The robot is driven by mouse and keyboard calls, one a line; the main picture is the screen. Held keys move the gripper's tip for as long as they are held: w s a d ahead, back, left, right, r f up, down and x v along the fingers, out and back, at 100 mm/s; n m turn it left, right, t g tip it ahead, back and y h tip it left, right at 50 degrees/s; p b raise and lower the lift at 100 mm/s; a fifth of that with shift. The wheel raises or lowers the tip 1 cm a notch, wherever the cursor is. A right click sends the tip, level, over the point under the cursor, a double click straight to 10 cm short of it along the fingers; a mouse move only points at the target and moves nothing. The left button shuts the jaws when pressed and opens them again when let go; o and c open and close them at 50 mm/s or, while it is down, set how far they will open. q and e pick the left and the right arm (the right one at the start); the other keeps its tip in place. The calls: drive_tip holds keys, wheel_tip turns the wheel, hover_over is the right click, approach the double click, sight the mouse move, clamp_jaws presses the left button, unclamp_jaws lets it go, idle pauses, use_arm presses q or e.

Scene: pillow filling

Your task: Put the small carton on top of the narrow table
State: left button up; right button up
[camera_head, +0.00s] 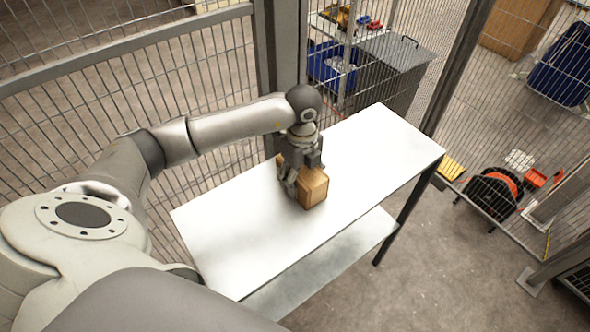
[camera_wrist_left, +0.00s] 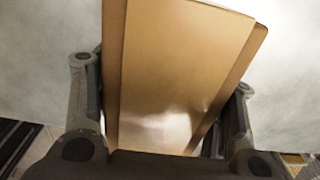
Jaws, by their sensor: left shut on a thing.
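The small carton (camera_head: 314,187) is a brown box at the middle of the narrow table (camera_head: 240,225), which has a white top and dark legs. My left gripper (camera_head: 294,180) reaches down from above and is shut on the carton. In the left wrist view the carton (camera_wrist_left: 180,75) fills the middle, between the two fingers of my left gripper (camera_wrist_left: 165,120). The carton looks to be at or just above the tabletop; I cannot tell whether it touches. My right gripper is not in view.
Wire mesh fencing (camera_head: 130,80) runs behind the table, with a dark post (camera_head: 279,50) close to its far side. A lower shelf (camera_head: 320,265) sits under the tabletop. Beyond the fence are a grey bin (camera_head: 395,65) and an orange-and-black reel (camera_head: 492,192). The tabletop around the carton is clear.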

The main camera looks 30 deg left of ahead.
use_arm(q)
drive_tip(key=shift+s+d, duration=0.1)
drive_tip(key=shift+d, duration=0.05)
drive_tip(key=shift+d+r, duration=0.1)
drive_tip(key=shift+d, duration=0.25)
drive_tip(key=o, duration=0.9)
drive_tip(key=shift+d, duration=0.1)
drive_tip(key=shift+o, duration=1.1)
drive_tip(key=shift+f, duration=0.2)
drive_tip(key=shift+r, duration=0.65)
wheel_tip(320, 180, up, 11)
drive_tip(key=b, duration=0.2)
drive_tip(key=shift+b, duration=0.35)
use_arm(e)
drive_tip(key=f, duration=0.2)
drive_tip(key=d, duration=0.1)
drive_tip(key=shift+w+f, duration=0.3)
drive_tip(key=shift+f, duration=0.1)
